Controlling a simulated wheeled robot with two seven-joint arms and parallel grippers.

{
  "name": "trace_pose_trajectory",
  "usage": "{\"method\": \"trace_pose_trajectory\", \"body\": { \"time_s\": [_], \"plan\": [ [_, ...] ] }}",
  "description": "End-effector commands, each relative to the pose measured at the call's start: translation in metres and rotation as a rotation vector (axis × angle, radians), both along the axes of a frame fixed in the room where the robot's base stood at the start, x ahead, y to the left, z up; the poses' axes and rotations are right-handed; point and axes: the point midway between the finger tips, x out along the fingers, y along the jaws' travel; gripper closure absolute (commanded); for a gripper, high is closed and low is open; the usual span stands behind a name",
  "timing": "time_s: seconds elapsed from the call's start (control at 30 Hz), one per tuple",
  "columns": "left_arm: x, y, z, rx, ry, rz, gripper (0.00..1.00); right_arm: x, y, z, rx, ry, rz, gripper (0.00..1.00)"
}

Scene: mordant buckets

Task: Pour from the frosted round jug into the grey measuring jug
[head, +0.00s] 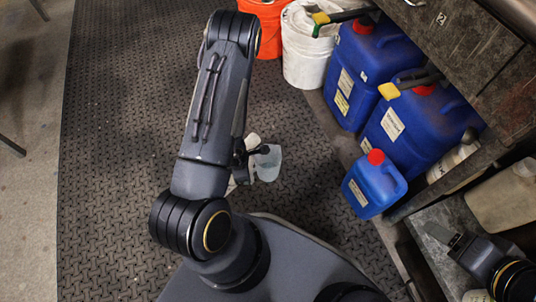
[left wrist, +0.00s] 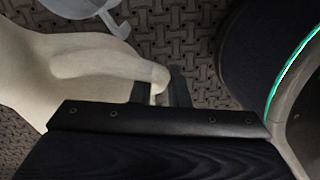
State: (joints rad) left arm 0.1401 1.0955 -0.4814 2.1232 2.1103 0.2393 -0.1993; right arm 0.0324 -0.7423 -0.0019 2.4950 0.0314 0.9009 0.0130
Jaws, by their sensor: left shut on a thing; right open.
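A cream, cloudy jug, which I take for the frosted round jug (left wrist: 50,75), fills the left of the left wrist view. My left gripper (left wrist: 160,94) is shut on its handle end. In the head view only parts of this jug (head: 253,140) show beside my left forearm, which hides the rest. A pale grey translucent jug, likely the grey measuring jug (head: 267,163), shows close beside it; its edge and handle also show at the top of the left wrist view (left wrist: 92,8). I cannot tell whether the jugs touch. My right gripper (head: 447,238) is open at the lower right.
Blue canisters with red caps (head: 385,120) stand along the bench at right, a small one (head: 374,190) nearest. A white bucket (head: 308,55) and an orange bucket (head: 262,22) stand at the back. A cream container (head: 503,197) sits at far right. The dark mat (head: 110,150) at left is clear.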

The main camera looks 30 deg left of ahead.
Motion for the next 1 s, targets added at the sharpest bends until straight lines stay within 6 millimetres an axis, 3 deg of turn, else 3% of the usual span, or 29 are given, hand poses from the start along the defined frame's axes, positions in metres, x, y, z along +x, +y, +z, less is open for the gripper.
{"method": "trace_pose_trajectory", "body": {
  "time_s": [0.03,0.07,0.33,0.4,1.0],
  "plan": [
    [0.001,0.001,-0.005,-0.033,-0.039,0.006,1.0,0.0,0.0,-0.016,0.0,0.002,0.001,0.3],
    [0.001,0.001,-0.002,-0.055,-0.063,0.007,1.0,-0.001,0.0,-0.019,0.0,0.002,0.001,0.3],
    [-0.003,0.007,0.037,-0.245,-0.281,0.009,1.0,0.0,0.0,-0.031,0.0,0.001,0.0,0.3],
    [-0.003,0.005,0.055,-0.257,-0.291,-0.001,1.0,-0.001,0.0,-0.016,0.0,0.002,0.001,0.3],
    [-0.003,0.008,0.139,-0.343,-0.399,-0.005,1.0,0.0,0.0,0.033,0.0,0.001,0.0,0.3]
  ]
}}
